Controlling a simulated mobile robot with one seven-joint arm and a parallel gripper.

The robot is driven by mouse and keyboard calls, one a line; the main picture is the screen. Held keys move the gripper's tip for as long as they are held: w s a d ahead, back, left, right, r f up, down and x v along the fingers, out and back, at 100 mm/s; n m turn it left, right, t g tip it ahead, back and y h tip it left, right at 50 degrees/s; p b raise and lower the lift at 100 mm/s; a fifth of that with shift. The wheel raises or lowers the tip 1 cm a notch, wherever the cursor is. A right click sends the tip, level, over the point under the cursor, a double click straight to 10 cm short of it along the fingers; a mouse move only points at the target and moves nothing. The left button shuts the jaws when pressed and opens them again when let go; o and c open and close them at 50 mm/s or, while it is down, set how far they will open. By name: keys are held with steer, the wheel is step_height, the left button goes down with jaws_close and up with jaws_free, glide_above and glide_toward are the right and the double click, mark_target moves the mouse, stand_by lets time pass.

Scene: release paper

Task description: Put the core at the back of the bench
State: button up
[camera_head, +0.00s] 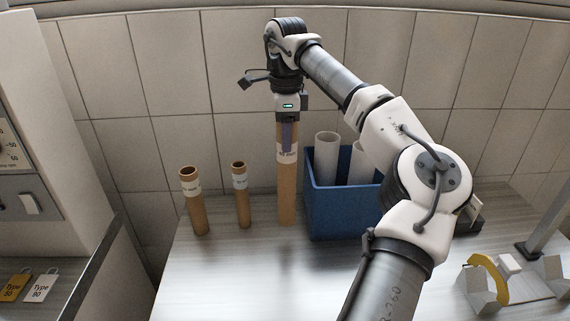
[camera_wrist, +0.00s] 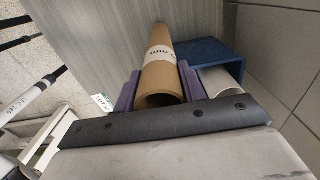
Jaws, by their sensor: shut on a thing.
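A tall brown cardboard core (camera_head: 287,195) with a white label stands upright in my gripper (camera_head: 287,137). My gripper comes from above with its purple fingers on either side of the core's upper part. In the wrist view the fingers (camera_wrist: 160,88) flank the open rim of the core (camera_wrist: 160,78), whose label faces the camera. The core's lower end is near the bench (camera_head: 235,280) surface, towards the back, just left of the blue bin. I cannot tell whether it touches the bench.
Two shorter brown cores, one (camera_head: 195,210) further left and one (camera_head: 241,205) nearer, stand on the bench. The blue bin (camera_head: 342,212) holds white tubes (camera_head: 326,150). A yellow curved part (camera_head: 490,272) sits at the front right. The tiled wall (camera_head: 165,75) is behind. The front middle is clear.

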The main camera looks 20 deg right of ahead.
step_height(320, 180, down, 7)
steer(key=p, duration=0.1)
steer(key=shift+f, duration=0.3)
steer(key=o, duration=1.3)
step_height(320, 180, up, 12)
steer(key=shift+r+b, duration=0.1)
steer(key=shift+b, duration=0.8)
